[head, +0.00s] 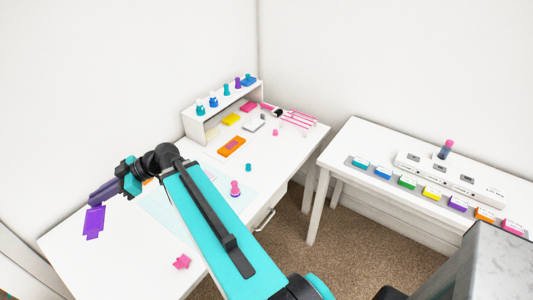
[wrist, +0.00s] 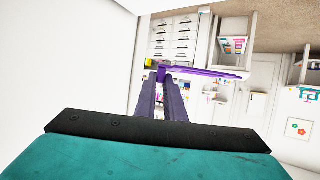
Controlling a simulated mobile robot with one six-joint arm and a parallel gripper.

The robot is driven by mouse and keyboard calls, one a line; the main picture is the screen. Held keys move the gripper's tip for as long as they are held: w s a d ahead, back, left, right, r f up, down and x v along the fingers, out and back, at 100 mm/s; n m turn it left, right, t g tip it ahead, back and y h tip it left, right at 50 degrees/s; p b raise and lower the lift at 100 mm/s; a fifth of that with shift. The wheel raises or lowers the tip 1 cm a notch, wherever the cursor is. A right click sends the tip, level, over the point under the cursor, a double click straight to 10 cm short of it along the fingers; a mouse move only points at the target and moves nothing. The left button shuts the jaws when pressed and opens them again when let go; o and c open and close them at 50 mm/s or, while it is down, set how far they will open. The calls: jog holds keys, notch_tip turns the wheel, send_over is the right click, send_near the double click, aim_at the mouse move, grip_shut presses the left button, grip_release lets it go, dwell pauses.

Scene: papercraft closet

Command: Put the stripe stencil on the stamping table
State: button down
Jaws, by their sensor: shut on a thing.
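My gripper (head: 106,192) is over the left part of the white desk (head: 65,245), with its fingers pointing down and left. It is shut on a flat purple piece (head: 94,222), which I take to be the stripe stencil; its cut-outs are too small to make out. In the wrist view the purple piece (wrist: 205,71) shows nearly edge-on, across the fingertips (wrist: 172,85). A white table (head: 350,135) with a row of coloured ink pads (head: 407,183) stands at the right. The frames do not settle which surface is the stamping table.
The desk holds a small shelf (head: 196,128) with coloured bottles, an orange block (head: 231,146), a pink-handled stamp (head: 235,187) and a pink piece (head: 181,262). Pink striped strips (head: 297,121) lie at its far end. A carpeted gap separates desk and table.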

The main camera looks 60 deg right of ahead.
jog(key=shift+d, duration=0.1)
jog(key=s+d+f+m+t+h+b, duration=0.2)
jog(key=d+f+m+h+b, duration=0.1)
jog(key=d, duration=0.8)
jog(key=s+d+f+m+t+h+b, duration=0.1)
jog(key=d+f+m+h+b, duration=0.2)
jog(key=d, duration=0.8)
jog(key=s+d+f+m+t+h+b, duration=0.2)
jog(key=d+f+b, duration=0.2)
jog(key=d, duration=0.8)
jog(key=s+d+f+m+h+b, duration=0.2)
jog(key=s+d+h+b, duration=0.1)
jog(key=s+d, duration=0.4)
jog(key=s+d+f+m+h+b, duration=0.2)
jog(key=s+d+f+m+b, duration=0.1)
jog(key=s+d, duration=0.5)
jog(key=s+d+f+m+h+b, duration=0.2)
jog(key=s+d, duration=0.6)
jog(key=d, duration=0.4)
jog(key=shift+d+f+m+h+b, duration=0.3)
jog(key=shift+d+f+h+b, duration=0.15)
jog(key=shift+h+b, duration=0.5)
jog(key=shift+w, duration=0.1)
